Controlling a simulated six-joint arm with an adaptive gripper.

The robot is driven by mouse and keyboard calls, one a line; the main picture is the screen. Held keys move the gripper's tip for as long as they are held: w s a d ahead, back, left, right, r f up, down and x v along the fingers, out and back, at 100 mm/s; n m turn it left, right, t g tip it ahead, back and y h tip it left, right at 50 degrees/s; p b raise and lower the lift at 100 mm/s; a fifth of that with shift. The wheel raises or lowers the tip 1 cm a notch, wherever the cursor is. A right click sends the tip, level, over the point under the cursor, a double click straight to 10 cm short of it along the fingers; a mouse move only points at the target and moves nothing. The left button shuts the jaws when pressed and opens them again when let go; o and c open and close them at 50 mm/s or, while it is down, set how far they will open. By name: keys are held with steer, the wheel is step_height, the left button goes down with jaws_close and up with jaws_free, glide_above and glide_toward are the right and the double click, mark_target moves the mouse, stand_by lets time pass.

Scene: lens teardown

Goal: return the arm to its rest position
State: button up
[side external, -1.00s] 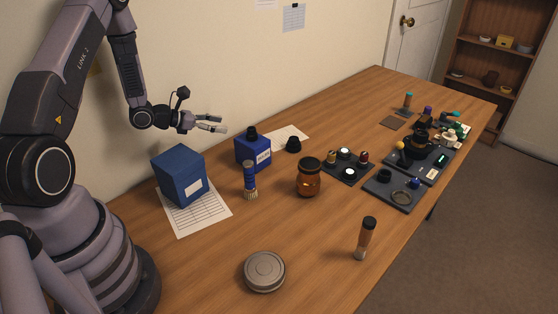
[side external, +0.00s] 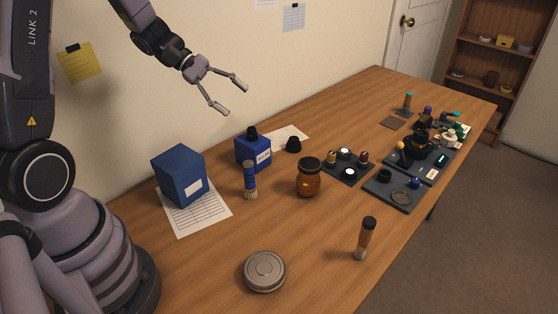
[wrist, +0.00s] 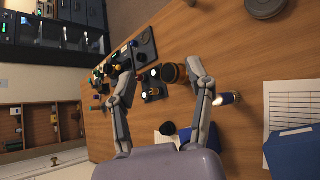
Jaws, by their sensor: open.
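My gripper (side external: 237,97) is open and empty in the side external view. It hangs in the air in front of the wall, above the back edge of the wooden table, clear of every object. In the wrist view my gripper's two fingers (wrist: 164,88) are spread wide with nothing held between them. Beyond them lie the table and the parts on it.
A round tin (side external: 264,271) and another brush (side external: 365,238) are nearer. Dark trays (side external: 394,193) with lens parts lie right. The front table is mostly clear.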

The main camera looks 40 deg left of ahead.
steer(key=s+d+r+m+g+y, duration=0.4)
steer(key=s+r+m, duration=0.3)
steer(key=s+m, duration=0.4)
steer(key=s+a+r+m+t+y, duration=0.3)
steer(key=s+a+r+t+y, duration=0.1)
steer(key=s, duration=0.5)
steer(key=shift+a+r+m+t+y, duration=0.2)
steer(key=shift+r+m+t+y, duration=0.15)
steer(key=shift+y, duration=0.55)
